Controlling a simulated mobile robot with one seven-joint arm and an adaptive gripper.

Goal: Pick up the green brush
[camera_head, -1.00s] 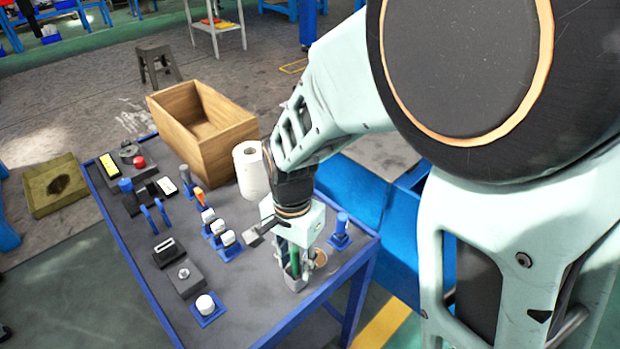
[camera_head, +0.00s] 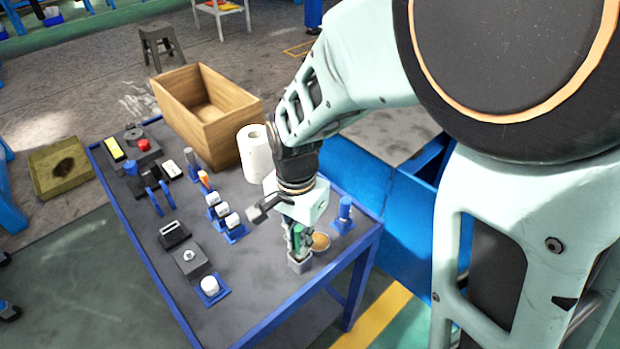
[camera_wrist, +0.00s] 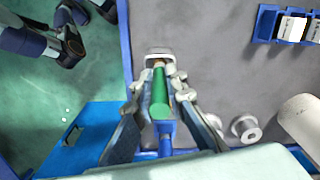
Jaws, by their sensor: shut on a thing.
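The green brush (camera_head: 299,238) stands upright near the front right corner of the table, with its lower end at a small grey holder (camera_head: 300,264). My gripper (camera_head: 298,246) points down from above and is shut on the brush. In the wrist view the green handle (camera_wrist: 160,92) lies between the two fingers of my gripper (camera_wrist: 160,88), and the holder (camera_wrist: 160,56) shows at its far end. The brush's lower tip is mostly hidden, so I cannot tell whether it is clear of the holder.
A tan round dish (camera_head: 320,241) and a blue post on a stand (camera_head: 345,209) are close to the right. A white paper roll (camera_head: 256,155) and a wooden box (camera_head: 232,130) stand behind. Several blue stands with white-topped pieces (camera_head: 233,224) are to the left.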

